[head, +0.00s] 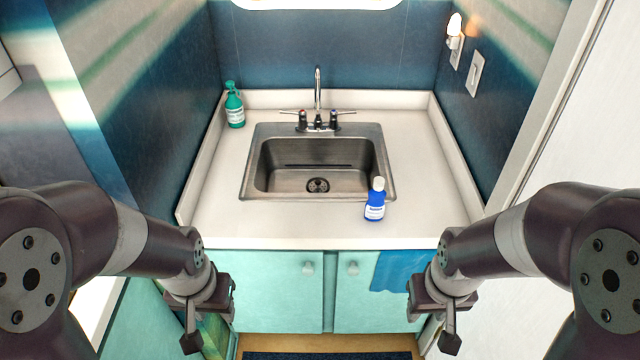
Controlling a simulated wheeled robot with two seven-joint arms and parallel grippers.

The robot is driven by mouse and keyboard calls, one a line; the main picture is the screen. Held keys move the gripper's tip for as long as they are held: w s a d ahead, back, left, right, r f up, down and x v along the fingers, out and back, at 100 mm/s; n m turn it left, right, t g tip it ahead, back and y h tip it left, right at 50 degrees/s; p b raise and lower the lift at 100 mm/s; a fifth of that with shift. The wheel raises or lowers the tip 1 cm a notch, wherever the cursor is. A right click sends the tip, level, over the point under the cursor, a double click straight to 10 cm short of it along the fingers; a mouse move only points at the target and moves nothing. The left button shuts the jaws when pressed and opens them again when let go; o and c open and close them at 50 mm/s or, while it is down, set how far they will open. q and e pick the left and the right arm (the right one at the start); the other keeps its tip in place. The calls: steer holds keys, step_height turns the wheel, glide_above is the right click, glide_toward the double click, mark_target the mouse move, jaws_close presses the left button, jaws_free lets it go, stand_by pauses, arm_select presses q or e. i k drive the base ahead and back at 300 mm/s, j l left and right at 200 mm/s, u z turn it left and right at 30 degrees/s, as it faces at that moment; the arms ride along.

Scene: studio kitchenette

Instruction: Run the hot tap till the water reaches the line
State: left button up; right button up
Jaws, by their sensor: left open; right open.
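A chrome tap (318,92) stands behind the steel sink basin (270,183). It has a left lever handle (302,117) with a reddish mark and a right lever handle (334,118); the right one's marking is too small to tell. A dark horizontal line (318,165) crosses the basin's back wall. The drain (318,185) shows plainly, and no stream or standing water is visible. My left gripper (207,312) is open and empty, in front of the counter at lower left. My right gripper (434,312) is open and empty at lower right. Both are well apart from the tap.
A blue bottle (375,205) stands at the sink's front right corner. A green bottle (235,108) stands at the counter's back left. Teal cabinet doors (280,290) and a blue cloth (400,270) are below the counter (270,228). Walls close in on both sides.

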mark_target(302, 114)
steer(key=i+z, duration=0.25)
steer(key=i, duration=0.3)
steer(key=i+j+z, duration=0.25)
steer(key=i, duration=0.3)
steer(key=i+l, duration=0.05)
steer(key=l, duration=0.05)
